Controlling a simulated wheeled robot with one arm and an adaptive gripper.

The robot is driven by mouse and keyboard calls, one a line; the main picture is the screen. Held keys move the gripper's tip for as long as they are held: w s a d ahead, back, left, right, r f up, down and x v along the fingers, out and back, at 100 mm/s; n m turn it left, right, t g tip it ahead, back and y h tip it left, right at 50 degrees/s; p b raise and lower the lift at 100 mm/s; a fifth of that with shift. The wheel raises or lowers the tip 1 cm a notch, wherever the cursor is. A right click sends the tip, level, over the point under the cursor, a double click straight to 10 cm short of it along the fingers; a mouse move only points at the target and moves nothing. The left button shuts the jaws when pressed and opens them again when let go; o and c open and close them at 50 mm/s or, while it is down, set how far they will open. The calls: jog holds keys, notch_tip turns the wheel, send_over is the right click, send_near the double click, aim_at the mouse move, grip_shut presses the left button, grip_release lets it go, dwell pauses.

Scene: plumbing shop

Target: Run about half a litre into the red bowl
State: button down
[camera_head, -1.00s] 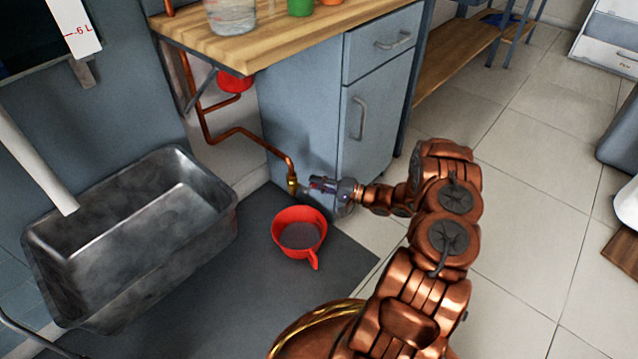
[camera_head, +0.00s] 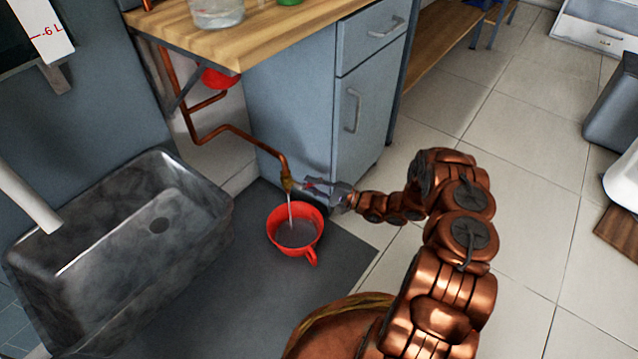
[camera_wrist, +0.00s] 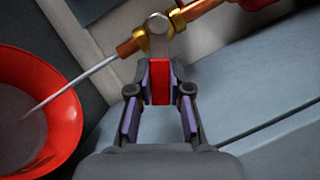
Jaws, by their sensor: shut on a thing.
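The red bowl (camera_head: 309,249) stands on the dark mat below the end of the copper pipe, with its handle toward the front. It holds greyish water, and its left part of the wrist view (camera_wrist: 68,130) shows the same. A thin stream (camera_head: 290,212) runs from the brass tap (camera_head: 288,185) into the bowl; it also shows in the wrist view (camera_wrist: 85,80). My gripper (camera_head: 312,188) is shut on the tap's red lever (camera_wrist: 160,88), beside the outlet. The bowl's exact water level is hard to read.
A metal sink (camera_head: 150,225) stands to the left of the bowl. A wooden worktop (camera_head: 270,35) with a glass jar (camera_head: 217,12) is above the pipe. A grey cabinet (camera_head: 365,110) stands behind my gripper.

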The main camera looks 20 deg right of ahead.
jog(key=c, duration=1.1)
grip_release()
jog(key=shift+o, duration=0.2)
jog(key=shift+d, duration=0.1)
jog(key=v, duration=1.1)
jog(key=shift+s+d, duration=0.25)
jog(key=shift+s, duration=0.05)
